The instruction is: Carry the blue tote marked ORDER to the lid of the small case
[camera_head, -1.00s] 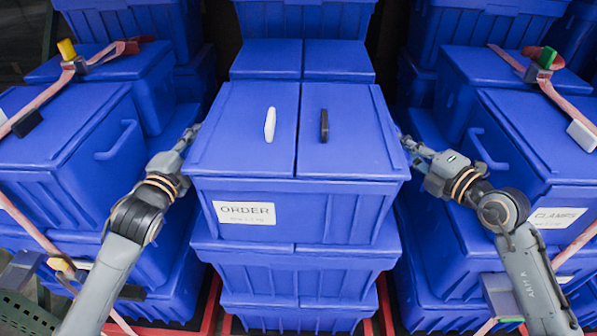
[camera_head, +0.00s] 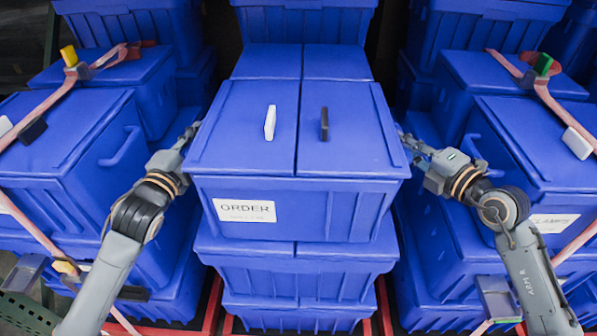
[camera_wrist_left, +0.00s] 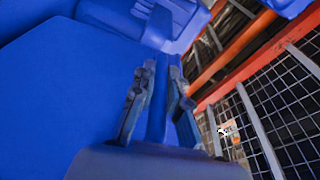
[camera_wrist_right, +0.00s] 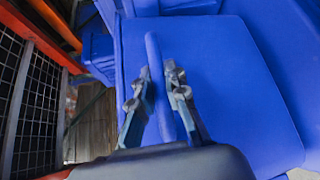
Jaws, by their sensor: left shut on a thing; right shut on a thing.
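The blue tote marked ORDER (camera_head: 245,153) is in the middle of the head view, level, with a white label on its front and a split lid bearing one white and one black handle. It is above another blue tote (camera_head: 300,270); I cannot tell whether they touch. My left gripper (camera_head: 190,134) is at its left side, shut on a blue side handle (camera_wrist_left: 158,90). My right gripper (camera_head: 408,142) is at its right side, shut on the other blue handle (camera_wrist_right: 160,75). The fingertips are small in the head view. I cannot make out a small case.
Strapped blue totes stand close on the left (camera_head: 70,125) and on the right (camera_head: 535,150), the right one labelled CLAMPS. More blue totes (camera_head: 300,20) stand behind. Red rails (camera_head: 208,312) run below. Wire mesh (camera_wrist_left: 275,115) shows in the left wrist view.

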